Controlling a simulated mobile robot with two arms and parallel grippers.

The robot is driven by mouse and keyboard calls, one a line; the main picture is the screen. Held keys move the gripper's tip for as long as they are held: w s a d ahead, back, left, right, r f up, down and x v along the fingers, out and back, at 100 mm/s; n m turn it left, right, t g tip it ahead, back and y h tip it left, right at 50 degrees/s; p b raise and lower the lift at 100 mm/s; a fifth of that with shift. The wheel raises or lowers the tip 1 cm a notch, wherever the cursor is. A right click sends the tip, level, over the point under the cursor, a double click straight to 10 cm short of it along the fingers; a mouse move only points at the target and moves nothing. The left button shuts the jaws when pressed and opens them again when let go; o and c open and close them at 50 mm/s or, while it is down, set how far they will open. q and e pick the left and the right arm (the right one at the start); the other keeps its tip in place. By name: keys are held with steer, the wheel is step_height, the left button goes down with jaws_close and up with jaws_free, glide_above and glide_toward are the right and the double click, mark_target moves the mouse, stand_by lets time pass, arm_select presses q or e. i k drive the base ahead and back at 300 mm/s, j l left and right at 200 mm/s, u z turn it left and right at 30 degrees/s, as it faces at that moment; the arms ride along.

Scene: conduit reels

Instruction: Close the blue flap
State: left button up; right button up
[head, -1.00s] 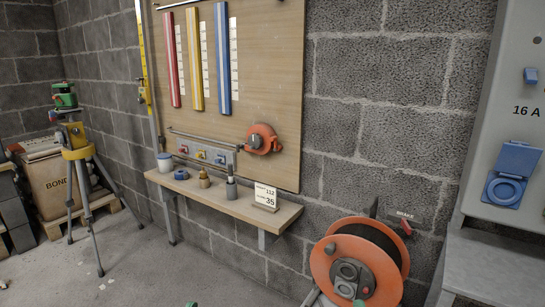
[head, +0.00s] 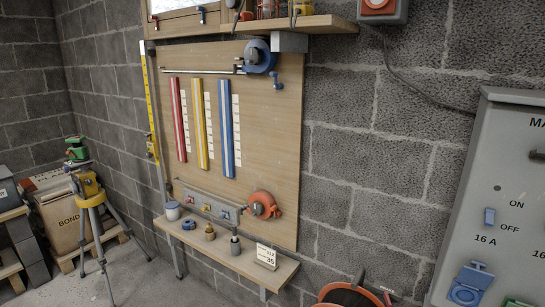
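The blue flap (head: 475,279) is on the grey panel (head: 503,180) at the right. It stands raised, above a blue round socket (head: 464,295) under the 16 A label. The socket's face shows, so the flap is open. My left gripper is not in view.
A narrow wooden shelf (head: 225,250) with small pots and a card is on the wall. A tripod (head: 92,205) stands at the far left.

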mark_target(476, 278)
steer(key=l+z, duration=0.1)
steer(key=z, duration=0.7)
steer(key=i+l+z, duration=0.1)
steer(key=z, duration=0.75)
steer(key=i+l+u, duration=0.1)
steer(key=l+u, duration=0.25)
steer(key=l, duration=0.4)
